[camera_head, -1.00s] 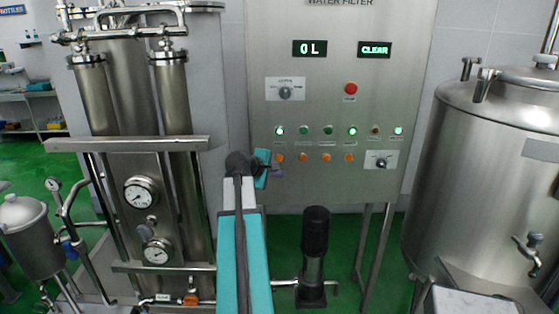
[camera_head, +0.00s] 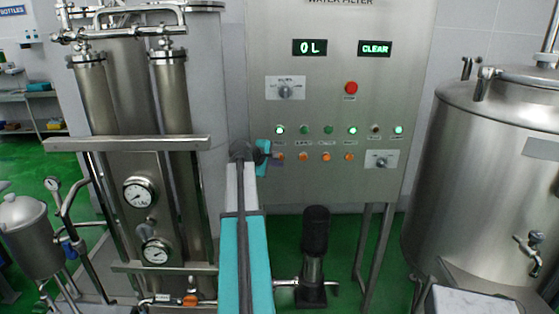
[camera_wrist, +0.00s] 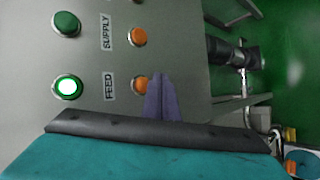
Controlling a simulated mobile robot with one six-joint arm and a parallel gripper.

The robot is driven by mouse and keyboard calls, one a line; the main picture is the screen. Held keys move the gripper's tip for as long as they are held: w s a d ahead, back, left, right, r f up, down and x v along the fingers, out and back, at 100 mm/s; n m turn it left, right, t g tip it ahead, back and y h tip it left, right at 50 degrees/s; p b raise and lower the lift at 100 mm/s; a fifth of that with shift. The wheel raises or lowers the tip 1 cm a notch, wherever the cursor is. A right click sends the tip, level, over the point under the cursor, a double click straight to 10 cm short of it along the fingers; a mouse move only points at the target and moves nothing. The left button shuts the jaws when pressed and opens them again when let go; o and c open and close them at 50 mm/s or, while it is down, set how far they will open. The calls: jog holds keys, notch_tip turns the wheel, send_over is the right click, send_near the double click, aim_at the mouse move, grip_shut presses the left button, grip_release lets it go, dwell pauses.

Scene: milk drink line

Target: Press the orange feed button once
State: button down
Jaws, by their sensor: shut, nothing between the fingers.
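The orange feed button (camera_wrist: 140,84) sits beside the FEED label (camera_wrist: 109,87) and a lit green lamp (camera_wrist: 68,87) in the wrist view. My gripper's purple fingers (camera_wrist: 160,97) are shut and empty, with their tips at the button's right edge in that picture, partly covering it. I cannot tell whether they touch it. In the head view my gripper (camera_head: 275,159) is at the left end of the orange button row, and the feed button there is mostly hidden.
The steel panel (camera_head: 330,185) carries a red button (camera_head: 351,88), knobs, and displays reading "0 L" and "CLEAR". The orange supply button (camera_wrist: 140,36) is nearby. A black pump (camera_head: 314,235) stands below, and a steel tank (camera_head: 470,170) at right.

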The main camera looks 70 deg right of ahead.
jog(key=shift+w+d, duration=0.3)
jog(key=shift+d, duration=0.55)
jog(key=shift+w+d, duration=0.3)
jog(key=shift+d, duration=0.5)
dwell(2.7)
jog(key=shift+a, duration=0.15)
jog(key=shift+s+a, duration=0.25)
jog(key=shift+a, duration=0.4)
jog(key=shift+a, duration=0.1)
dwell(0.3)
jog(key=shift+s+a+p, duration=0.1)
jog(key=shift+s+a, duration=0.2)
jog(key=shift+a, duration=0.45)
jog(key=shift+s+a+p, duration=0.1)
jog(key=shift+s+a, duration=0.2)
jog(key=shift+a, duration=0.45)
jog(key=shift+s+a+p, duration=0.1)
jog(key=shift+s+a, duration=0.2)
jog(key=shift+a, duration=0.45)
